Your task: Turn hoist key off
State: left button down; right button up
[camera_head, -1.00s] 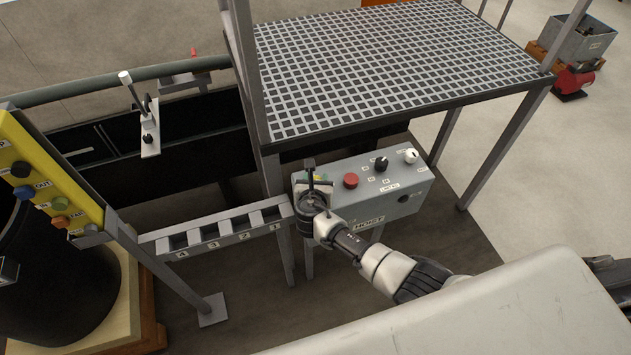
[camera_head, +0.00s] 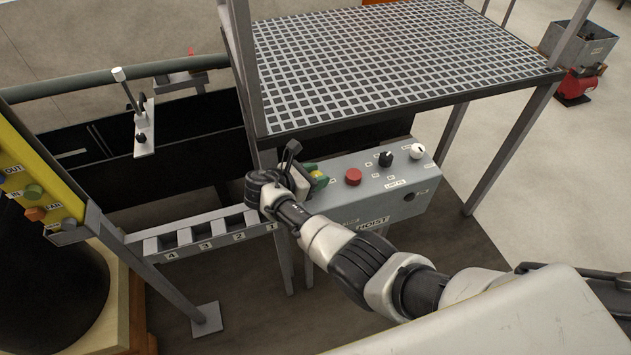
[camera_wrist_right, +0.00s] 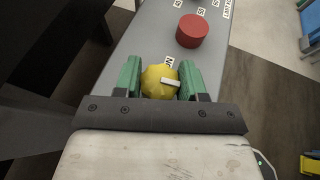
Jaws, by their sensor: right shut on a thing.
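The grey hoist control box (camera_head: 350,212) stands below the grating platform, with its label on the front. Its yellow key knob (camera_wrist_right: 160,82) has a pale bar on top and sits at the box's left end. My right gripper (camera_head: 317,175) reaches the knob from the front left. In the right wrist view its green fingers (camera_wrist_right: 160,76) are shut on the knob, one on each side. The label by the knob is partly covered. In the head view the gripper and wrist hide most of the knob. My left gripper is not in view.
A red button (camera_head: 353,177), a black selector (camera_head: 386,158) and a white knob (camera_head: 417,151) stand to the right on the same box. The grating platform (camera_head: 400,65) overhangs behind. A numbered slotted rack (camera_head: 210,237) lies close left of my wrist.

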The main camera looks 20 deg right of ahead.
jog(key=shift+m+g+b, duration=0.55)
jog(key=shift+m+g, duration=0.05)
jog(key=shift+g, duration=0.1)
jog(key=shift+h, duration=0.3)
jog(key=o, duration=0.9)
